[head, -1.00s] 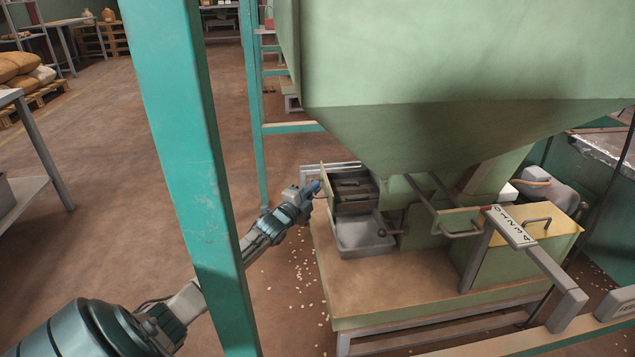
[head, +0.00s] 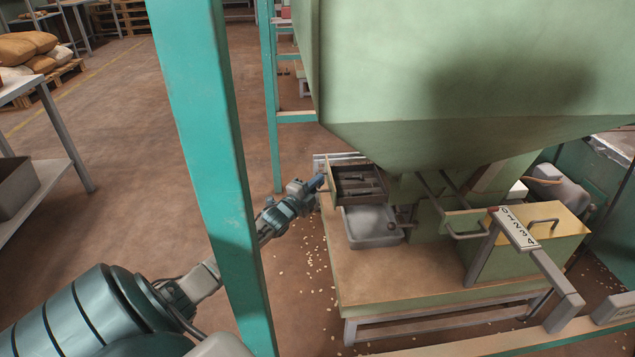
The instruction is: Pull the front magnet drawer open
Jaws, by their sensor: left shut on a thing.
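The front magnet drawer (head: 359,180) sits under the green hopper (head: 430,140), to its left side. It stands part-way out, so its open top shows dark bars inside. Its front plate (head: 333,190) faces left toward my arm. My left gripper (head: 320,183) is at that plate, coming from the lower left, and is shut on the drawer's handle. The handle itself is mostly hidden by the fingers. My right gripper is not in view.
A teal post (head: 215,170) stands upright in front of my left forearm. A grey tray (head: 371,241) sits below the drawer on the machine's bench (head: 400,282). A lidded green box (head: 525,250) is at right. The floor at left is mostly clear, with scattered nuts near the bench.

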